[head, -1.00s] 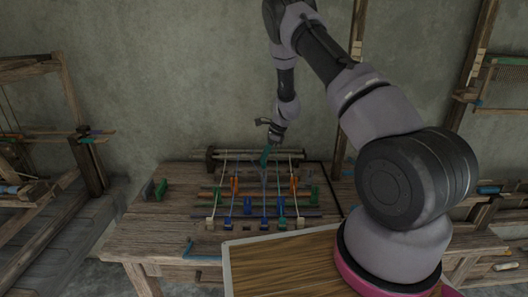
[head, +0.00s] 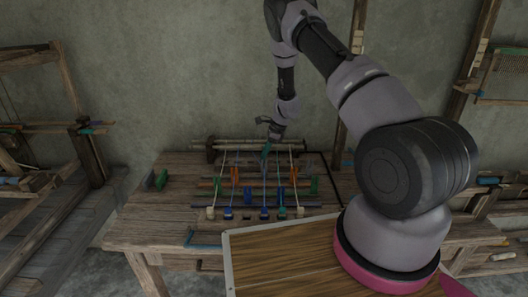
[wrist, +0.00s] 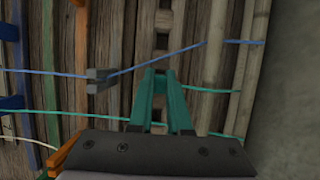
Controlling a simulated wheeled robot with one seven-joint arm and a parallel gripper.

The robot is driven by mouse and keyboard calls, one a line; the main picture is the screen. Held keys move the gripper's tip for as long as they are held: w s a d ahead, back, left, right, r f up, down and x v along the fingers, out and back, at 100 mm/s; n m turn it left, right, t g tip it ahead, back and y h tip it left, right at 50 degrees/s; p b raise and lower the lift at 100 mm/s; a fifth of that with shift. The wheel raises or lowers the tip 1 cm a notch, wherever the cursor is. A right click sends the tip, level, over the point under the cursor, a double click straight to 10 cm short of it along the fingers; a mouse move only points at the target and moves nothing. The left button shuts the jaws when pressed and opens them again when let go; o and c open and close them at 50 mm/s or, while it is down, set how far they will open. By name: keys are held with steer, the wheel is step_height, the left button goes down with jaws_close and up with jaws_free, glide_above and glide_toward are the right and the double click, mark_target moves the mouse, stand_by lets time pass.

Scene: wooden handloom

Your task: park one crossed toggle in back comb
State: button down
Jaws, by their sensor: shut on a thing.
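My gripper (wrist: 160,76) has two long teal fingers that come together at the tips in the wrist view. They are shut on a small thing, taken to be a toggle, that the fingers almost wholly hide. My gripper also shows over the rear of the loom in the head view (head: 266,151). A teal thread (wrist: 60,113) runs to the fingers from the left and comes out on their right. A grey toggle (wrist: 97,80) sits on a blue thread (wrist: 165,59) left of the fingers. The slotted wooden back comb (wrist: 168,22) lies just past the fingertips.
The loom stands on a wooden bench (head: 145,220). Orange (head: 235,173) and blue (head: 277,193) upright pieces stand among the threads. Pale round rods (wrist: 215,75) lie right of the comb, and a wall rises behind. A green block (head: 161,179) lies at the bench's left.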

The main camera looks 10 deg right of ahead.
steer(key=shift+f, duration=0.2)
steer(key=c, duration=0.8)
jaws_free()
steer(key=v, duration=1)
steer(key=shift+d+r, duration=0.1)
steer(key=shift+r, duration=0.3)
